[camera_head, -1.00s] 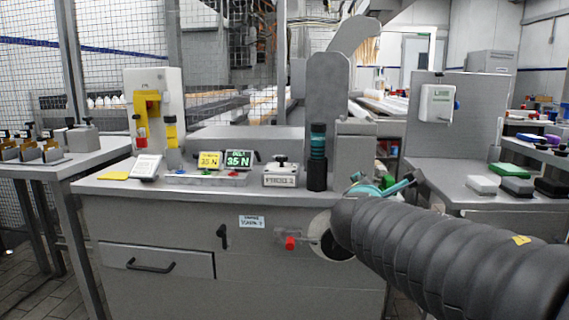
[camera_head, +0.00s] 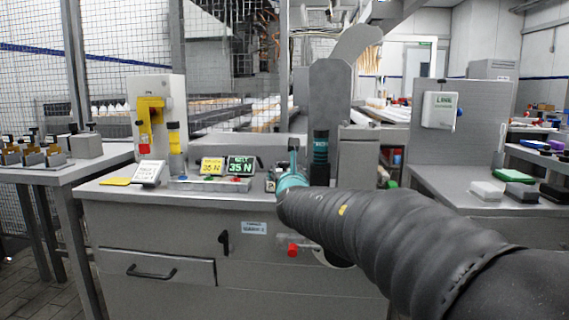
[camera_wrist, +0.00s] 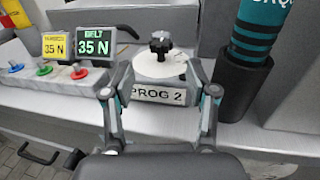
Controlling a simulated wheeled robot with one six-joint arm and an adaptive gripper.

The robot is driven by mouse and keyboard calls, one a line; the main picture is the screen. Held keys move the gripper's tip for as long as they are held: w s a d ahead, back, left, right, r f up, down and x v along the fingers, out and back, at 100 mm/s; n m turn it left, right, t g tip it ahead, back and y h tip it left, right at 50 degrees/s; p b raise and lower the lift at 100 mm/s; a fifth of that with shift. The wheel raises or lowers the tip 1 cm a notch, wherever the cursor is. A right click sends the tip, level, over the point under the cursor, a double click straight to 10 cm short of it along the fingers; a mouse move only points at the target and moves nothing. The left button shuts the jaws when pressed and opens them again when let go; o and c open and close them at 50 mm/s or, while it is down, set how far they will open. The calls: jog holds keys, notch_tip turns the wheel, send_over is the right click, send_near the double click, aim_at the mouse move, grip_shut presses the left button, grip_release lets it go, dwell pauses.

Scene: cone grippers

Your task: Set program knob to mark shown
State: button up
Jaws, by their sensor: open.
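The program knob (camera_wrist: 160,42) is a black lobed knob on a round light plate with small marks around it. It sits on top of a small box whose front label (camera_wrist: 158,96) reads "PROG 2". In the wrist view my gripper (camera_wrist: 158,92) is open, one finger on each side of the label, with the knob beyond and between the fingers. I see no contact with the knob. In the head view my gripper (camera_head: 290,175) is over the bench and hides most of the knob box. Which mark the knob points to is too small to tell.
A yellow display (camera_head: 212,166) and a green display (camera_head: 241,166), both reading 35 N, stand left of the knob box. Coloured buttons (camera_wrist: 44,71) lie in front of them. A dark cylinder with a teal tool (camera_wrist: 247,70) stands close on the right.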

aim_at(285, 164)
jog(key=w, duration=0.3)
jog(key=w+a+p, duration=0.1)
jog(key=w, duration=0.4)
jog(key=shift+w+a+p, duration=0.2)
jog(key=shift+w+p, duration=0.1)
jog(key=shift+w, duration=0.1)
jog(key=shift+c, duration=0.3)
grip_shut()
